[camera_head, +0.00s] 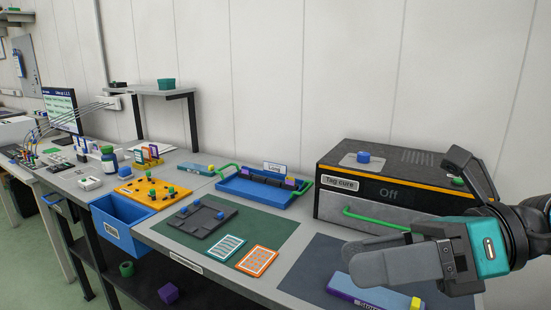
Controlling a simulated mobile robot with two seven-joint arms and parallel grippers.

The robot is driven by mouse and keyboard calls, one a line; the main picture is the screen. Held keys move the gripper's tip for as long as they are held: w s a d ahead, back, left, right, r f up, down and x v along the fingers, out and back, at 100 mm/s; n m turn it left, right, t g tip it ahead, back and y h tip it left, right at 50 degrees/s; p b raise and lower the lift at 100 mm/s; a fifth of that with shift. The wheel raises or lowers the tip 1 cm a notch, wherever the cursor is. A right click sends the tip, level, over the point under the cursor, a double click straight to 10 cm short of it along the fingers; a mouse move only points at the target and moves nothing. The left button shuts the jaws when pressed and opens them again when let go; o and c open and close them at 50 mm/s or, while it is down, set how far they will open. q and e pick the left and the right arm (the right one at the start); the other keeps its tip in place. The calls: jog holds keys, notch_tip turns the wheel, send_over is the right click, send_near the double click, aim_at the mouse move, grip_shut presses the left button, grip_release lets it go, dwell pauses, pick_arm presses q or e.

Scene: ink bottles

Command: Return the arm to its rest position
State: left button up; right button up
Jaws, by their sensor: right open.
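My right gripper (352,258) is at the lower right, coming in from the right edge. Its teal body and grey fingers are seen close to the camera. The jaws are open and I see nothing held between them. The gripper appears in front of the dark box labelled "Tag cure" (335,203) and covers part of its lower front. My left gripper is out of view.
A blue tray (240,190), a grey fixture (190,232) and two cards (258,261) are farther left. A bottle (109,160) and yellow board (135,196) stand beyond.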

jog(key=w+d+r+m+t+y, duration=0.1)
jog(key=w+r+m+t+y, duration=0.4)
jog(key=m+t, duration=0.7)
jog(key=w+d+f+m+t+h, duration=0.4)
jog(key=m+t+h, duration=0.45)
jog(key=m, duration=0.55)
jog(key=d+f+m+g+h, duration=0.4)
jog(key=d+f+m+h, duration=0.3)
jog(key=f+m+h, duration=0.5)
jog(key=s+a+f+m+g, duration=0.3)
jog(key=s+f+m+g, duration=0.3)
jog(key=s+f+g, duration=1.2)
pick_arm(q)
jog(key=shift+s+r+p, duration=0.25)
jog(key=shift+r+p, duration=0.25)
jog(key=shift+p, duration=0.2)
pick_arm(e)
jog(key=w+a+f+t+y, duration=0.2)
jog(key=w+f+t, duration=0.4)
jog(key=f+t, duration=0.5)
jog(key=shift+f, duration=0.35)
